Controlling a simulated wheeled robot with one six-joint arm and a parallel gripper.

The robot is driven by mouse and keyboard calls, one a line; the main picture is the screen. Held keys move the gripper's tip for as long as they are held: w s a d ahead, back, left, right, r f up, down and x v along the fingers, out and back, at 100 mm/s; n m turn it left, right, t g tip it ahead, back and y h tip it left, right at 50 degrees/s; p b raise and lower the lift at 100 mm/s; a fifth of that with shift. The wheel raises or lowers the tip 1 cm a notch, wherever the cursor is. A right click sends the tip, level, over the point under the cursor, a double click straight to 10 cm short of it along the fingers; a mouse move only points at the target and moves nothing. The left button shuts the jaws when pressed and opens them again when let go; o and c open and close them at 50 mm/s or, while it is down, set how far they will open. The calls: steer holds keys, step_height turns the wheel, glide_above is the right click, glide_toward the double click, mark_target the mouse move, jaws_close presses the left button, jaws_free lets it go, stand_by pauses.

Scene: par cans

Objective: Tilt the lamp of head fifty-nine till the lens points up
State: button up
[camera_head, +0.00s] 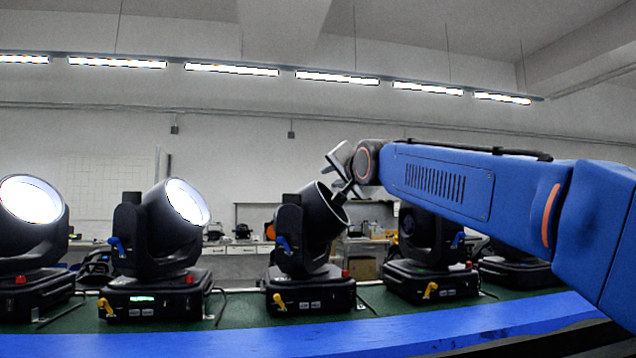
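Several black moving-head lamps stand in a row on a green-topped bench. My gripper (345,188) is at the upper right rim of the middle lamp (300,228), whose head is tilted up and to the right with its lens side toward my gripper. The fingers overlap the rim, and I cannot tell whether they are shut on it. No head number is readable, so I cannot tell which lamp is fifty-nine.
Two lit lamps stand to the left, one at the far left (30,225) and one nearer (160,230). Another lamp (428,255) is right of the middle one, partly behind my blue arm. A blue rail (220,342) runs along the bench's front. Cables lie between the bases.

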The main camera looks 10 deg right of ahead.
mark_target(317, 181)
steer(key=w, duration=0.4)
steer(key=w+a, duration=0.1)
steer(key=w, duration=0.8)
steer(key=shift+a, duration=0.15)
jaws_close()
